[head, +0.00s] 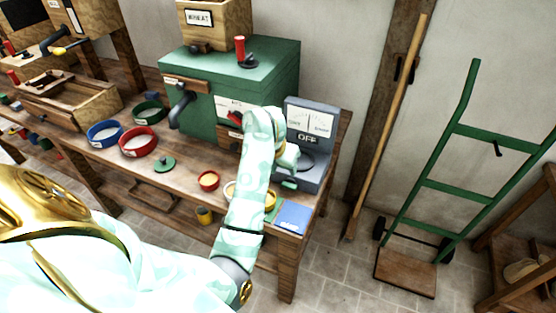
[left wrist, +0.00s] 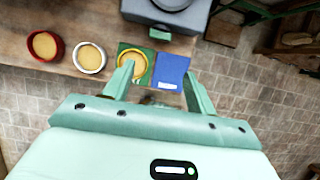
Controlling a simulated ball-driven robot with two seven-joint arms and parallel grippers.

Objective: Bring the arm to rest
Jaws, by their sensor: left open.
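My left arm reaches over the right end of the wooden workbench (head: 180,170) in the head view, its forearm upright in front of the bench. The left gripper (left wrist: 160,82) is open in the left wrist view, with nothing between its fingers. Its fingers overlap a yellow bowl (left wrist: 124,56) on a green card and a blue card (left wrist: 171,68) in the picture; I cannot tell the height above them. In the head view the fingers are mostly hidden by the arm. My right gripper is not in view.
A grey meter marked OFF (head: 309,121) and a green machine (head: 270,70) stand close to the arm. A red bowl (left wrist: 59,47) and a white bowl (left wrist: 102,61) sit on the bench. A broom handle (head: 395,100) and green hand truck (head: 455,158) stand right; tiled floor lies between.

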